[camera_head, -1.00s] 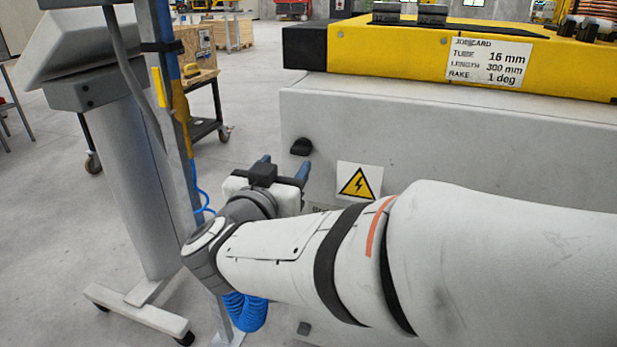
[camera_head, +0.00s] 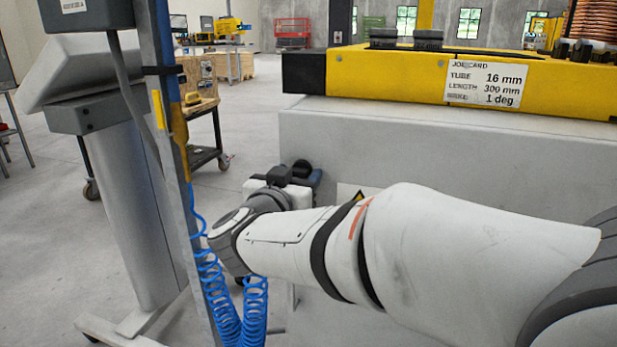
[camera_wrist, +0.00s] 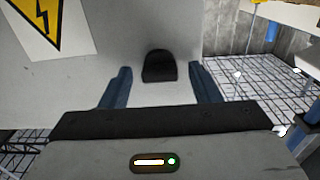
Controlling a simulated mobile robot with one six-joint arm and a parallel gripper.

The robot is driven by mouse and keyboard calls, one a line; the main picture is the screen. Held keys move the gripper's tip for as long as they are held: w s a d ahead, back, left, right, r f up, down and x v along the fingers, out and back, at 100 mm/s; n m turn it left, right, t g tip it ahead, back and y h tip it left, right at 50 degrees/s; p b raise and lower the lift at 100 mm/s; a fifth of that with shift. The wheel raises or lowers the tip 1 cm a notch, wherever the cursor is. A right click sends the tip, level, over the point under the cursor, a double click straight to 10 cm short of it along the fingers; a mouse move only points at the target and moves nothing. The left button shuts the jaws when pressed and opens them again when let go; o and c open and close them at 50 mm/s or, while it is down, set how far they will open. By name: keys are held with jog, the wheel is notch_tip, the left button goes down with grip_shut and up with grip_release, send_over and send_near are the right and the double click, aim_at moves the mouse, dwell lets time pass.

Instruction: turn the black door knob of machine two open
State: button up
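The black door knob (camera_wrist: 159,66) sits on the pale grey machine door, and in the wrist view it shows between and a little beyond my two blue fingers. In the head view the knob (camera_head: 302,168) is partly hidden behind my gripper (camera_head: 296,178). My gripper (camera_wrist: 160,88) is open, with one finger on each side of the knob's line and clear gaps to both. No contact with the knob shows.
A yellow warning sign (camera_wrist: 40,22) is on the door. A yellow machine top with a job card (camera_head: 486,83) lies above the grey cabinet (camera_head: 420,140). A grey post with a blue coiled hose (camera_head: 212,285) stands close left of my arm.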

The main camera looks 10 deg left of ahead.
jog(key=c, duration=0.9)
jog(key=shift+d, duration=0.1)
jog(key=shift+c, duration=0.4)
jog(key=shift+m, duration=0.3)
jog(key=m, duration=0.4)
jog(key=m+b, duration=0.2)
jog(key=m, duration=0.2)
jog(key=shift+f+m, duration=0.15)
jog(key=shift+m, duration=0.15)
jog(key=m+b, duration=0.2)
jog(key=m, duration=0.2)
jog(key=shift+b, duration=0.4)
jog(key=m+b, duration=0.2)
jog(key=m, duration=0.2)
jog(key=shift+m+b, duration=0.3)
jog(key=shift+m, duration=0.1)
